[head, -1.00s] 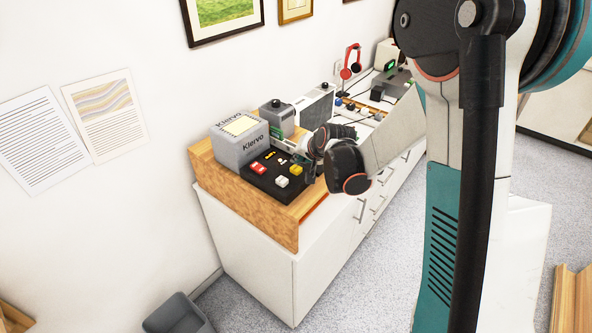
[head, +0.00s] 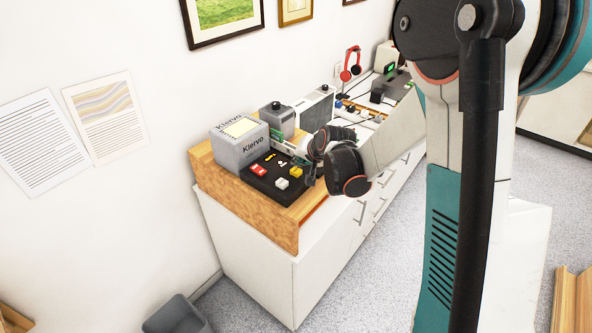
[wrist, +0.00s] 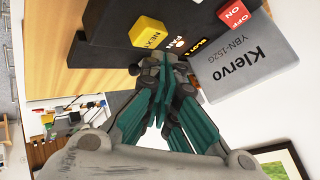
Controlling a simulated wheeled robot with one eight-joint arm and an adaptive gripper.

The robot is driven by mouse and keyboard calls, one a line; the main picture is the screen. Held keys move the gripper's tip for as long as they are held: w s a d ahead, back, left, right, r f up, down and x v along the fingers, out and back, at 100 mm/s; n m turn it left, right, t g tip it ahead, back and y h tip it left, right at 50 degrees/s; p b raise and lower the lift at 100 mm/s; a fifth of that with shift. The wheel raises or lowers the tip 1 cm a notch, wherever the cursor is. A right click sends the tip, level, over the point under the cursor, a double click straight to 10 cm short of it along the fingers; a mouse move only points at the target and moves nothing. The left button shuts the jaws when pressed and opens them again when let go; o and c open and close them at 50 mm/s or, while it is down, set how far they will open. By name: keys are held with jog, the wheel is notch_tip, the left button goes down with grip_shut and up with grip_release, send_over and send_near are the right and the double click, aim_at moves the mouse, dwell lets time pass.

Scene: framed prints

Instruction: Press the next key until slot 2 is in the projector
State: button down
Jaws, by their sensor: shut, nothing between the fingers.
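The grey Kiervo projector (head: 240,145) stands on a wooden riser, and it also shows in the wrist view (wrist: 255,65). In front of it lies a black control panel (head: 262,184) with a red off/on key (head: 258,170), a white key (head: 282,184) and a yellow key (head: 296,171). In the wrist view the yellow key (wrist: 149,31) is marked NEXT, and a small yellow SLOT readout (wrist: 196,48) has a number I cannot read surely. My gripper (wrist: 150,82) is shut and empty beside the panel, near the yellow key and apparently apart from it.
The wooden riser (head: 255,213) stands on a white cabinet (head: 250,262) against the wall. A grey device (head: 277,118) stands behind the panel. A grey bin (head: 178,315) is on the floor.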

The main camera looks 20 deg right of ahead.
aim_at(299, 169)
jog(key=shift+f, duration=0.1)
jog(key=shift+f+b, duration=0.35)
jog(key=shift+b, duration=0.15)
jog(key=shift+f+b, duration=0.75)
jog(key=shift+f, duration=0.05)
dwell(1.0)
jog(key=shift+r, duration=0.15)
jog(key=shift+r+p, duration=0.85)
jog(key=shift+r, duration=0.3)
jog(key=shift+r+p, duration=1.6)
jog(key=shift+r, duration=0.9)
